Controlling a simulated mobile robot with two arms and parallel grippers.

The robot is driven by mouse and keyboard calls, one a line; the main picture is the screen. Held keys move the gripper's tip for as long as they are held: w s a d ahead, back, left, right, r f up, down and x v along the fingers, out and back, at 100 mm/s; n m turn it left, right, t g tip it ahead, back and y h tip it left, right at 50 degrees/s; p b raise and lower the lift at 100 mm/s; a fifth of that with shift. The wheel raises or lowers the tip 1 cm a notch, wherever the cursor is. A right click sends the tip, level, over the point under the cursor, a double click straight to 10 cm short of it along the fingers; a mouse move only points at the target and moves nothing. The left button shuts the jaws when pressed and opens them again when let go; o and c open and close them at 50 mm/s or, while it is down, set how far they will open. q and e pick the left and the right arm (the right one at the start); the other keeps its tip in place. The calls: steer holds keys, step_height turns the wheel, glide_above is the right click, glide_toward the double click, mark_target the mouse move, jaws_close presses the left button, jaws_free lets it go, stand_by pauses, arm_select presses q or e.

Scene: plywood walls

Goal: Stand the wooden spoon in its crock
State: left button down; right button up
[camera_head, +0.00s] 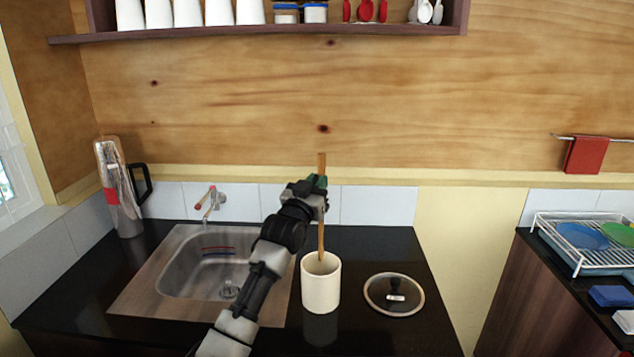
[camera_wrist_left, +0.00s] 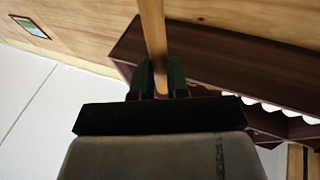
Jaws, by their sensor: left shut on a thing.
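The wooden spoon (camera_head: 321,222) is a long thin wooden stick, held upright in the head view. My left gripper (camera_head: 318,183) is shut on it near its upper part. In the left wrist view the spoon (camera_wrist_left: 152,35) runs up from between the gripper's green fingers (camera_wrist_left: 160,80). The white crock (camera_head: 320,286) stands on the black counter right of the sink. The spoon's lower end shows at the crock's mouth; I cannot tell how far inside it is, or whether it touches. My right gripper is in neither view.
A glass pot lid (camera_head: 394,294) lies right of the crock. A dish rack (camera_head: 590,242) is on the far right. A shelf (camera_head: 270,33) hangs above.

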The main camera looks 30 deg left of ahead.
arm_select(q)
step_height(320, 180, down, 9)
steer(key=b, duration=0.5)
steer(key=shift+r, duration=0.15)
stand_by(0.4)
steer(key=c, duration=1)
jaws_free()
steer(key=shift+c, duration=0.2)
steer(key=b+v, duration=0.3)
steer(key=v, duration=0.7)
steer(key=shift+s, duration=0.4)
